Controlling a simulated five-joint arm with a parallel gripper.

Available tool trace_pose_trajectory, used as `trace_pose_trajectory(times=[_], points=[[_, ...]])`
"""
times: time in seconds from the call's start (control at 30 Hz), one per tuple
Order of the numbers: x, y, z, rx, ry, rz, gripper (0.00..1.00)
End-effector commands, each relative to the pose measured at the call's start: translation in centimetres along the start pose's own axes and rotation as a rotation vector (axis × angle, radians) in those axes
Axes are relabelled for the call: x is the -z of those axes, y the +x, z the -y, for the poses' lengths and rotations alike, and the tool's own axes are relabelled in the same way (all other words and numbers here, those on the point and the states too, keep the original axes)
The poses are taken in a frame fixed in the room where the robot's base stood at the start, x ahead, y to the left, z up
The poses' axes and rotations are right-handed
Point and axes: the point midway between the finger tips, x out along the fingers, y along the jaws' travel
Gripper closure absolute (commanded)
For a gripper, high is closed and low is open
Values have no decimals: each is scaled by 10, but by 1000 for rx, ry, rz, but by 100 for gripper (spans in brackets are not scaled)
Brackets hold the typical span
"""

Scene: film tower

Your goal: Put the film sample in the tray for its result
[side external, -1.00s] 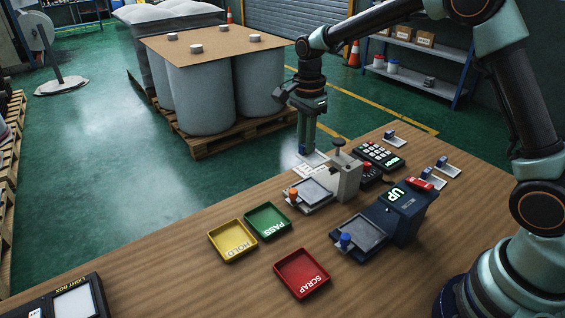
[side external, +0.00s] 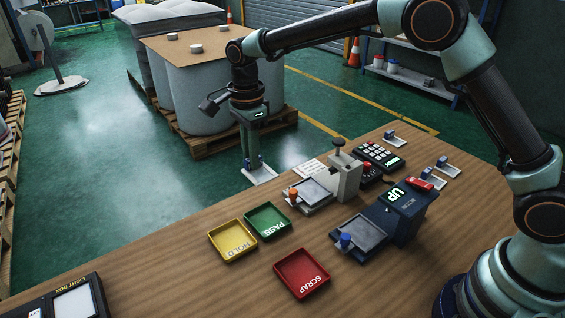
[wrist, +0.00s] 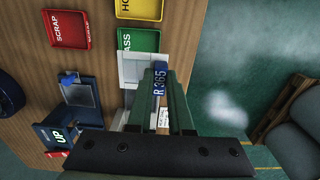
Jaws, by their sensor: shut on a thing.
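My gripper (side external: 253,164) is shut on the blue tab of a film sample (side external: 262,175), a flat pale square, held level in the air by the table's far edge. In the wrist view the tab reads "R.365" and the pale film (wrist: 130,68) partly covers the PASS tray. The green PASS tray (side external: 262,217), yellow HOLD tray (side external: 229,237) and red SCRAP tray (side external: 298,269) lie on the table and look empty. A dark blue tester (side external: 402,212) shows "UP" on its display.
A grey press (side external: 347,177) with an orange-knobbed plate (side external: 315,191) stands right of my gripper. A keypad (side external: 378,156) and several blue-tabbed samples (side external: 449,171) lie at the right. A light box (side external: 75,302) sits at the front left. Wood around the trays is clear.

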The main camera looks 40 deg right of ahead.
Motion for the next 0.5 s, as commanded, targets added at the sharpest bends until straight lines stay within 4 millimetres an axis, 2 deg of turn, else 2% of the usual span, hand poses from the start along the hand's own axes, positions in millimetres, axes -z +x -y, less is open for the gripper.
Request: trace_pose_trajectory(times=[0.03, 0.2, 0.33, 0.5], points=[[-20, 13, -4, -5, -8, -2, 100], [-67, 44, -14, -3, -6, -2, 100], [-88, 58, -20, -1, -4, 0, 100], [-97, 66, -24, 0, -1, 0, 100]])
